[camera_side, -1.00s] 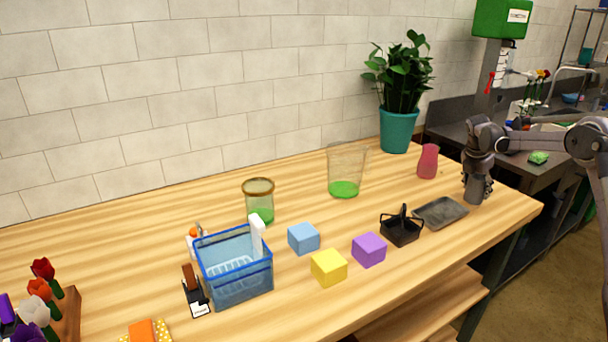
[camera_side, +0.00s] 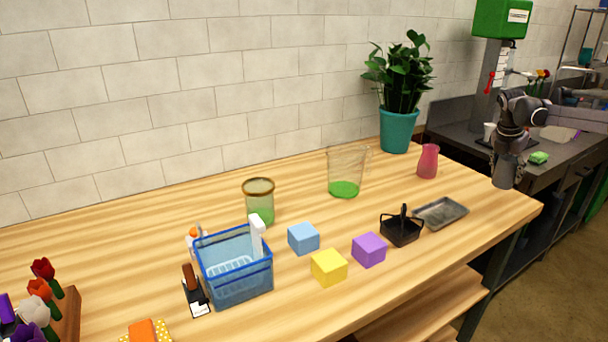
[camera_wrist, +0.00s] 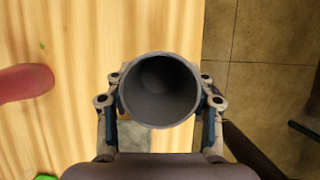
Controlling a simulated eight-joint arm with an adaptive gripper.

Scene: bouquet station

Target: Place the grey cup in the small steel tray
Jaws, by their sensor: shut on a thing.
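My gripper (camera_side: 509,152) is shut on the grey cup (camera_side: 505,174) and holds it upright in the air by the table's right end. In the wrist view the cup (camera_wrist: 158,92) shows its open, empty mouth between my two fingers. The small steel tray (camera_side: 441,212) lies flat and empty on the table, to the left of and below the cup in the side view. In the wrist view a grey patch of the tray (camera_wrist: 134,137) shows just below the cup, which hides part of it.
A black caddy (camera_side: 401,229) stands close to the tray's left. A pink vase (camera_side: 428,161) stands behind the tray; it is at the left of the wrist view. The table's right edge (camera_side: 538,207) is near, with floor beyond. Purple (camera_side: 369,249), yellow and blue blocks lie farther left.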

